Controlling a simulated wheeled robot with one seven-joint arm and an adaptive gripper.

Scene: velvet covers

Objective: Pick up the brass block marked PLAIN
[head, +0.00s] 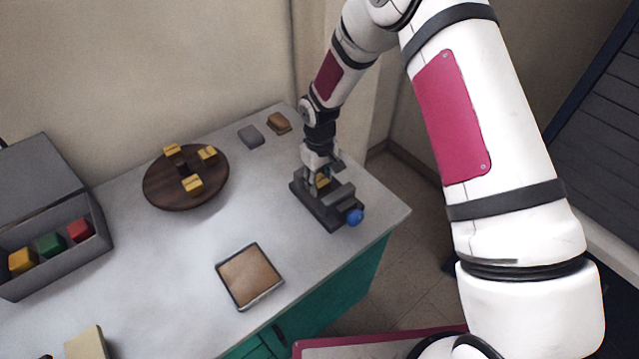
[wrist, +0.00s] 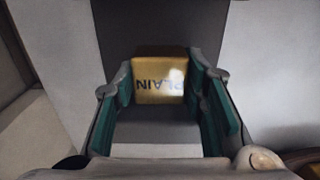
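The brass block marked PLAIN (wrist: 160,78) lies between the two green-padded fingers of my gripper (wrist: 161,95) in the wrist view. Its lettering reads upside down there. The pads stand close along both of its sides, and I cannot tell whether they touch it. In the head view, my gripper (head: 319,180) points down over a dark grey vise (head: 325,208) with a blue knob, at the right end of the counter. The block (head: 322,182) shows there as a small yellow patch, mostly hidden by the fingers and vise.
A round wooden board (head: 160,193) with several brass blocks stands left of the vise. A grey and a brown block lie behind. A cork-coloured tray (head: 248,277) lies in front. An open grey box (head: 75,258) with coloured cubes is far left. The counter between is clear.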

